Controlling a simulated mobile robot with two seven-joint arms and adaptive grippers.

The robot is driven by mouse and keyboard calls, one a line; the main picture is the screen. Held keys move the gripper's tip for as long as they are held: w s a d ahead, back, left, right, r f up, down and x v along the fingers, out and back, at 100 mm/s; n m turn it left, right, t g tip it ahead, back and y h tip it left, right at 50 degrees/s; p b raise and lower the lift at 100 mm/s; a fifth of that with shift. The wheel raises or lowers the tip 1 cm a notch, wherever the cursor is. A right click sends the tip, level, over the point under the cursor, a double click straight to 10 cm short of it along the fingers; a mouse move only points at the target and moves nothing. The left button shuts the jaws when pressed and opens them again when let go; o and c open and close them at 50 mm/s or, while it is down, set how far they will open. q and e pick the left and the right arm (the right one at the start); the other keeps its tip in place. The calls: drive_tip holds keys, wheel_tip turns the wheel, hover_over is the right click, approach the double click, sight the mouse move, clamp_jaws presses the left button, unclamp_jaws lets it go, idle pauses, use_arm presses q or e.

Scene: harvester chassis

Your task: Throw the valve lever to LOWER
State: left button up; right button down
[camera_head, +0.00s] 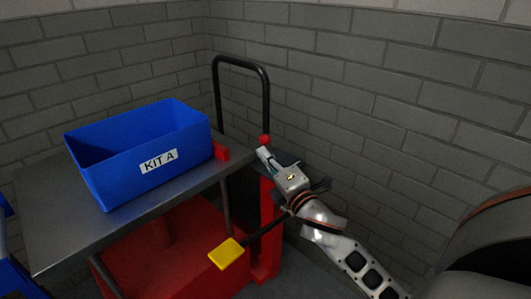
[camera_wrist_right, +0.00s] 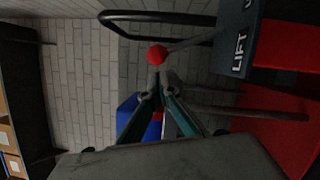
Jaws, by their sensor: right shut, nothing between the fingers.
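The valve lever ends in a red ball knob (camera_head: 265,139), which also shows in the wrist view (camera_wrist_right: 157,53). There its thin rod runs right from the knob to a dark valve block (camera_wrist_right: 240,45) marked LIFT; other lettering is cut off at the edge. In the head view the block is mostly hidden behind my right gripper (camera_head: 264,155). That gripper is shut and empty. Its fingertips (camera_wrist_right: 158,80) appear just below the knob in both views; I cannot tell if they touch it. No LOWER mark is readable. My left gripper is not in view.
A blue bin marked KIT A (camera_head: 120,165) stands on a grey platform (camera_head: 52,240) at left. A black hoop handle (camera_head: 240,62) rises behind the lever, near the brick wall. A red post (camera_head: 268,235) and a yellow pedal (camera_head: 228,253) are below my right arm.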

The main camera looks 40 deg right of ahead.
drive_tip(key=shift+w+d+r, duration=0.2)
drive_tip(key=shift+w+d, duration=0.2)
drive_tip(key=shift+d, duration=0.25)
